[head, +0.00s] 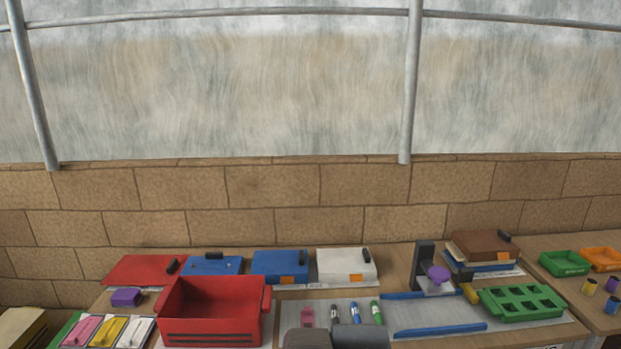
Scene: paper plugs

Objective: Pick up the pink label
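A flat pink piece (82,330), which looks like a label, lies at the lower left, in a row with a yellow piece (107,331) and a white piece (133,332). I cannot tell whether this smaller item is a label. My gripper's fingers are not seen.
A red open bin (212,310) stands right of the flat pieces, with a purple block (126,297) behind them. Binders line the back. A green tray (521,302), blue strips (440,330) and a dark stand (424,265) are at the right.

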